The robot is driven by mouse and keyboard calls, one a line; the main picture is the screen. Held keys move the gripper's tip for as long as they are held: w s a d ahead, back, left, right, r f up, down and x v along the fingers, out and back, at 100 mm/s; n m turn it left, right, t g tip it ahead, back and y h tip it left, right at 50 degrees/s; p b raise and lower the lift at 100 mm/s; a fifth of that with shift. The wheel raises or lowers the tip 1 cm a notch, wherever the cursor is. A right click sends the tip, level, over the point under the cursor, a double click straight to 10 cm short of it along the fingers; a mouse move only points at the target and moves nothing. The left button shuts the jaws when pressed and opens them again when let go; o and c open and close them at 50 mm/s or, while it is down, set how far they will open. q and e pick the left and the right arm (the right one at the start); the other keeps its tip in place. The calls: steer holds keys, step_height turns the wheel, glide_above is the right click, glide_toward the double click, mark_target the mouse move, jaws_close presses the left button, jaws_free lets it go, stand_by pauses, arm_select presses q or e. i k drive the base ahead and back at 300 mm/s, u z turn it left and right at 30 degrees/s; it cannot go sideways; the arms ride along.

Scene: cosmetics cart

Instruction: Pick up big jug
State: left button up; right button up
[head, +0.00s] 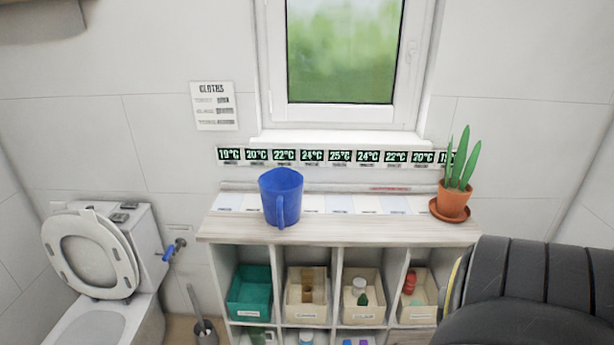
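A big blue jug (280,199) stands upright on top of the wooden shelf unit (340,232), left of its middle. Its handle faces toward me. Neither gripper's fingers show in the head view. A dark, ridged arm part of mine fills the lower right corner and covers the right end of the shelf unit. Nothing touches the jug.
A potted plant (454,195) on a saucer stands at the right end of the top. A row of temperature displays (312,156) is behind. Bins, including a green one (250,292), fill the cubbies. A toilet (95,262) and brush (203,329) stand left.

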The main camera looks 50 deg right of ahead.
mark_target(281, 189)
steer(key=z, duration=0.4)
steer(key=k, duration=0.45)
steer(key=z, duration=1.3)
steer(key=i, duration=0.8)
steer(key=u, duration=0.4)
